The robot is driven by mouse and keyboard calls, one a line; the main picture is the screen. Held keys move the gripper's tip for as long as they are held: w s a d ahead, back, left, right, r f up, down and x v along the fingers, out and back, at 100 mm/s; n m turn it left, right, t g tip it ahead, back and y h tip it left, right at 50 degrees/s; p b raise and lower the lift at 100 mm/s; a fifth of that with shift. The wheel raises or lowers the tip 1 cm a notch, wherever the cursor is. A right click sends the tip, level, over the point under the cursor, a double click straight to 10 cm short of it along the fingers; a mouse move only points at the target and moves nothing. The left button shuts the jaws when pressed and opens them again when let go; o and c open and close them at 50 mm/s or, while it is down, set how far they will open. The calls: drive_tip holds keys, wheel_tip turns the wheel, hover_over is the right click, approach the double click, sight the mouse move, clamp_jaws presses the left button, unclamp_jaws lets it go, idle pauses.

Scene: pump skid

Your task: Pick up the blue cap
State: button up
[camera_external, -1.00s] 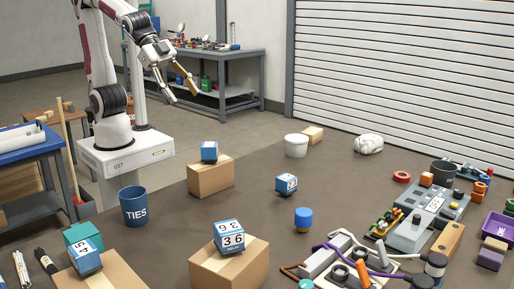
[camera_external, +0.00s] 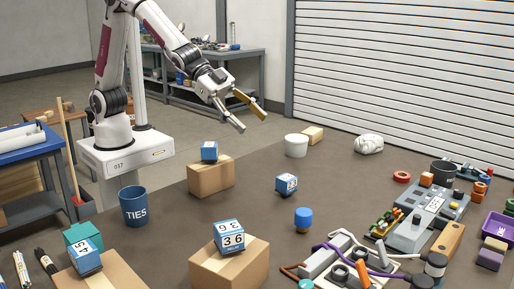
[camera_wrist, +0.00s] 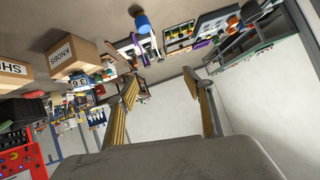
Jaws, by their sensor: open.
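The blue cap (camera_external: 303,216) is a rounded blue piece on a small brown base, standing on the brown table right of centre. In the wrist view a blue rounded thing (camera_wrist: 143,24), which looks like the same cap, shows near the top. My gripper (camera_external: 254,122) is open and empty, in the air above the far side of the table, well above and to the left of the cap. Its two fingers also show spread apart in the wrist view (camera_wrist: 165,88).
Blue number cubes sit on the table (camera_external: 287,184) and on cardboard boxes (camera_external: 211,179). A white tub (camera_external: 296,146) stands at the back, and a blue TIES cup (camera_external: 134,207) at the left. Pump parts and a cable-covered unit (camera_external: 345,262) lie to the cap's right and front.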

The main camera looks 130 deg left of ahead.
drive_tip(key=w+a+f+t+h, duration=0.2)
drive_tip(key=w+a+f, duration=0.1)
drive_tip(key=w+f, duration=0.55)
drive_tip(key=m+t+h, duration=0.1)
drive_tip(key=m+h, duration=0.1)
approach(299, 209)
drive_tip(key=shift+w+a+f, duration=0.1)
drive_tip(key=shift+w, duration=1.1)
drive_tip(key=shift+f+h, duration=0.3)
drive_tip(key=shift+f, duration=0.1)
drive_tip(key=shift+w, duration=0.1)
drive_tip(key=shift+x, duration=1.25)
drive_tip(key=shift+w, duration=0.15)
drive_tip(key=shift+x, duration=2.45)
drive_tip(key=shift+c, duration=0.4)
